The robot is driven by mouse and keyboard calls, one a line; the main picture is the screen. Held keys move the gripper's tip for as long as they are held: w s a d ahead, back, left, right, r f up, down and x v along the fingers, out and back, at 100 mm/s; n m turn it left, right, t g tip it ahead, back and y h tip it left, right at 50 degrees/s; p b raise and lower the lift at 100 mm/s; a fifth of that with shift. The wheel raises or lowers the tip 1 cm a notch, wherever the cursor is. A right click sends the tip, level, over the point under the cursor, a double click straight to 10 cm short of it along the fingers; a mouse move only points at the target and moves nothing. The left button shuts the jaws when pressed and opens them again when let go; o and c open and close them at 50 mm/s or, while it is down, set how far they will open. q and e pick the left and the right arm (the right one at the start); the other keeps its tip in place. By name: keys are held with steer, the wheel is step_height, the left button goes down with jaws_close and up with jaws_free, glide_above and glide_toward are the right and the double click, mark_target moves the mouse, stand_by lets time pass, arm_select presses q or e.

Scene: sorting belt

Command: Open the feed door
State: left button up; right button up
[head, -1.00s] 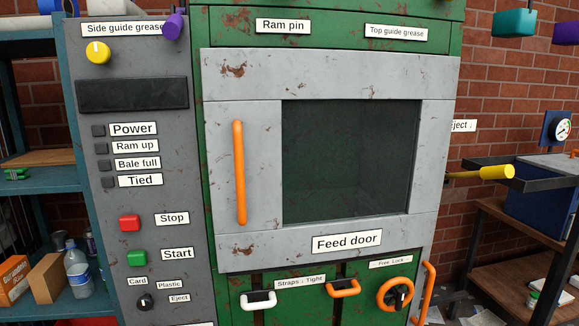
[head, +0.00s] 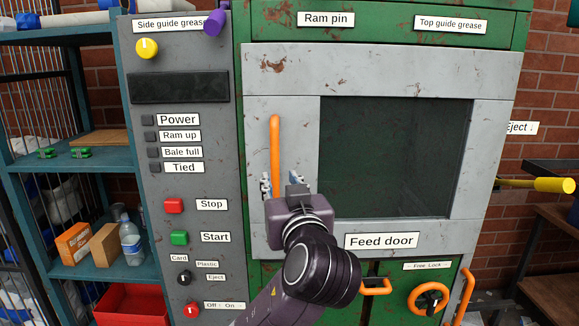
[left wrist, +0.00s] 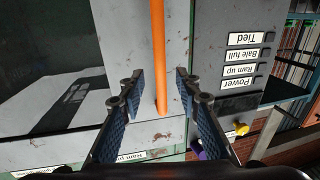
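The feed door (head: 490,150) is a scuffed grey panel with a dark window (head: 395,160), sitting flush in the green machine. Its label "Feed door" (head: 381,241) is on the lower part. The upright orange handle (head: 275,145) is on the door's left side. My left gripper (head: 281,184) is at the handle's lower half and hides its bottom end. In the left wrist view, upside down, the orange handle (left wrist: 159,50) runs between the two spread blue-padded fingers, with a gap on each side. My right gripper is in neither current view.
The grey control panel (head: 190,185) with red stop and green start buttons stands left of the door. Below it are orange strap handles (head: 376,287) and a round orange lock wheel (head: 430,300). A yellow-ended eject lever (head: 553,185) sticks out at right.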

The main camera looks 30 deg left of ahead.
mark_target(276, 170)
arm_select(q)
steer(key=p+x, duration=0.2)
steer(key=x, duration=0.5)
steer(key=shift+w+a, duration=0.2)
steer(key=shift+w, duration=0.05)
steer(key=shift+c, duration=0.7)
jaws_close()
